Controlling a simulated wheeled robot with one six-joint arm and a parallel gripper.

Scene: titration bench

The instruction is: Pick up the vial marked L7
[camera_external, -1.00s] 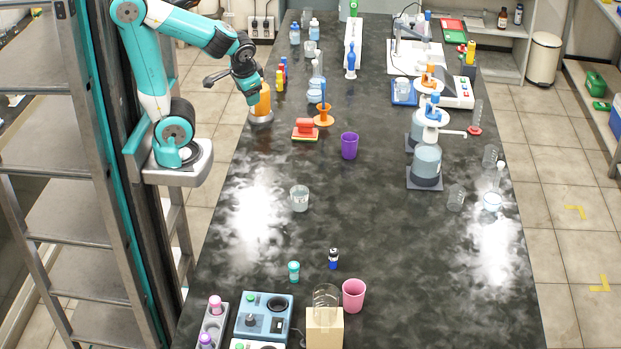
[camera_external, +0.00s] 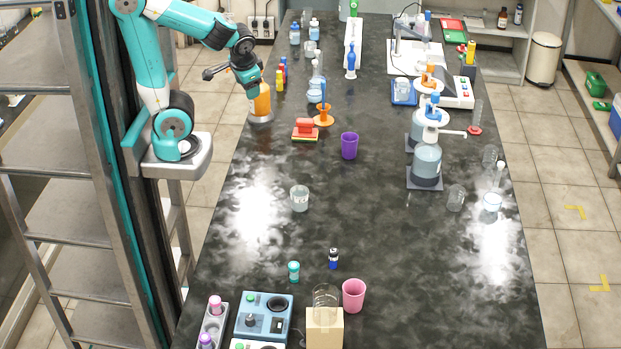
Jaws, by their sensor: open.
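No label reading L7 is legible in this view. A small vial with a teal cap (camera_external: 294,271) stands on the dark bench near the front. A small dark blue vial with a black cap (camera_external: 333,259) stands to its right. A pink-capped vial (camera_external: 215,304) and a purple-capped vial (camera_external: 205,341) sit in a grey rack at the front left. My gripper (camera_external: 252,92) is open at the bench's far left, by the orange bottle (camera_external: 262,104), well away from these vials. Its fingers are small in the picture, and I see nothing held.
A blue device (camera_external: 264,316), a beige block (camera_external: 324,329) with glassware and a pink cup (camera_external: 353,295) crowd the front. A glass beaker (camera_external: 299,198) and a purple cup (camera_external: 349,145) stand mid-bench. Dispenser bottles (camera_external: 426,166) stand at the right. The left-middle bench is clear.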

